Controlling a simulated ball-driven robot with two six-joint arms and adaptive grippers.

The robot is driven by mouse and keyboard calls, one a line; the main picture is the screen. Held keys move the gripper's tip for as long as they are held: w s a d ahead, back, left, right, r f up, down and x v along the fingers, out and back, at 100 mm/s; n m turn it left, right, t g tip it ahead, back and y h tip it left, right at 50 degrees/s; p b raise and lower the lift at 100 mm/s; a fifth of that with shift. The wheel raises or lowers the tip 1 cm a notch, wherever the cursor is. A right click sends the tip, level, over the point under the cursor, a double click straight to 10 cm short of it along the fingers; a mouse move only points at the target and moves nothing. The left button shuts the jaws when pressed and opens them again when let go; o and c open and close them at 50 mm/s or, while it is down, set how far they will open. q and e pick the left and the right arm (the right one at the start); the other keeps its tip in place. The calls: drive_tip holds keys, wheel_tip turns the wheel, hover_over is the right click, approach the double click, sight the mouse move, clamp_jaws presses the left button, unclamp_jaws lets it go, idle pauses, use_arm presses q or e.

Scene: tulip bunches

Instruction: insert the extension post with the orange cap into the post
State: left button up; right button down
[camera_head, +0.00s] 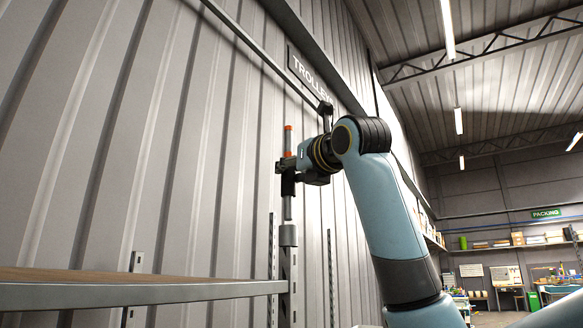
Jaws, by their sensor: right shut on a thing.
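The extension post (288,208) is a slim grey upright bar with an orange cap (288,128) at its top. Another orange patch (287,155) shows lower on it. My right gripper (287,180) comes from the right and is shut around the extension post. The post (288,262) stands upright directly below, a slotted metal upright with a wider grey collar (288,235) at its top. The extension post's lower end meets the collar's top in the picture; I cannot tell whether it is inside. My left gripper is not in view.
A shelf (150,296) with a wooden top and grey metal edge runs left from the post. Slotted uprights (271,260) stand near it. A corrugated wall (225,130) with a trolley sign (308,77) rises behind. Shelves and a packing sign (546,213) are far right.

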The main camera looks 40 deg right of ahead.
sight(292, 191)
drive_tip(key=shift+f+b, duration=1.05)
drive_tip(key=shift+f, duration=1.25)
drive_tip(key=c, duration=0.9)
unclamp_jaws()
wheel_tip(292, 191, up, 3)
drive_tip(key=p, duration=0.3)
drive_tip(key=shift+f, duration=0.15)
drive_tip(key=shift+r, duration=1.2)
